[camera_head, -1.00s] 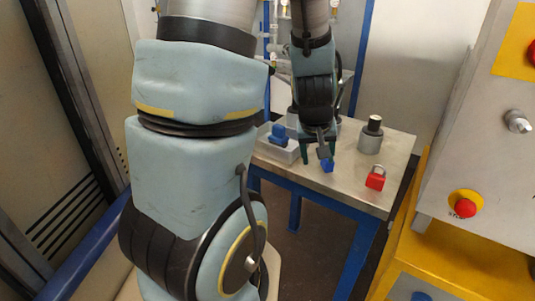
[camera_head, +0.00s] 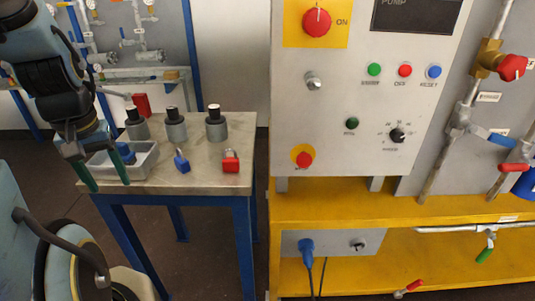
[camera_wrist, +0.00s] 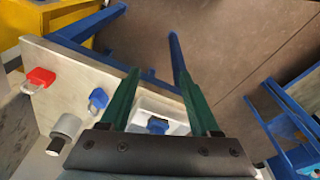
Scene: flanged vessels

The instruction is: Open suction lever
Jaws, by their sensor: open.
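Several valve levers show on the pipework at the right of the head view: a red-handled lever (camera_head: 515,167), a blue handle (camera_head: 500,140), a green-handled lever (camera_head: 486,254) and a red lever low down (camera_head: 413,286). I cannot tell which is the suction lever. My gripper (camera_head: 108,187) is at the far left, over the front edge of the small table, far from these levers. Its green fingers are apart with nothing held between them. In the wrist view my gripper (camera_wrist: 158,72) points past the table edge towards the floor.
The small table (camera_head: 205,178) holds a grey tray (camera_head: 146,160), a blue padlock (camera_head: 181,162), a red padlock (camera_head: 231,162) and several grey cylinders with black tops. The control panel (camera_head: 345,120) on a yellow frame (camera_head: 340,200) stands between my gripper and the levers.

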